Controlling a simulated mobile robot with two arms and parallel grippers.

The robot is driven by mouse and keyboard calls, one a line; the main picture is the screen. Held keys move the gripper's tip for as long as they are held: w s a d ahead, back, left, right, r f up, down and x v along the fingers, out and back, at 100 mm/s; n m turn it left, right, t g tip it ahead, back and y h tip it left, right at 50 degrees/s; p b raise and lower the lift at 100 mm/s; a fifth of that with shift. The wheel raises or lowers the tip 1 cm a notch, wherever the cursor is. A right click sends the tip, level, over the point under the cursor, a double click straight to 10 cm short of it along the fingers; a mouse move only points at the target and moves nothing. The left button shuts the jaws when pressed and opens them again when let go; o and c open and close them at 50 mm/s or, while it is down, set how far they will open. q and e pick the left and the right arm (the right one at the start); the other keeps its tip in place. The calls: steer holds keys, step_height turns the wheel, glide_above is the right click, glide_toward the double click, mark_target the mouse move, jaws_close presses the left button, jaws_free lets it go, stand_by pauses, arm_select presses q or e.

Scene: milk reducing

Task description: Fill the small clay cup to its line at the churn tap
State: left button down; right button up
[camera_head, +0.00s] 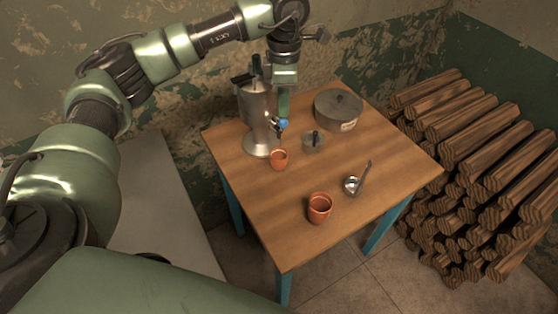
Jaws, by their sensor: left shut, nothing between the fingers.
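The metal churn (256,115) stands at the back left of the table. Its tap has a blue handle (283,123) on the right side. A small clay cup (279,160) stands upright beneath or just in front of the tap. I cannot make out its line, its milk level or any stream. A larger-looking clay cup (320,209) stands near the table's front. My left gripper (284,113) is shut and empty, pointing down right at the tap handle. I cannot tell whether it touches the handle. My right gripper is out of view.
Stacked logs (480,170) stand to the right. The table's front left and right corners are clear.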

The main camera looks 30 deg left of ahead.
mark_target(283, 119)
arm_select(q)
steer(key=shift+f, duration=0.2)
steer(key=shift+f+b, duration=1.2)
steer(key=shift+f, duration=0.3)
stand_by(0.9)
stand_by(1.4)
steer(key=shift+r, duration=0.15)
steer(key=shift+r+p, duration=2.15)
steer(key=shift+r, duration=1.3)
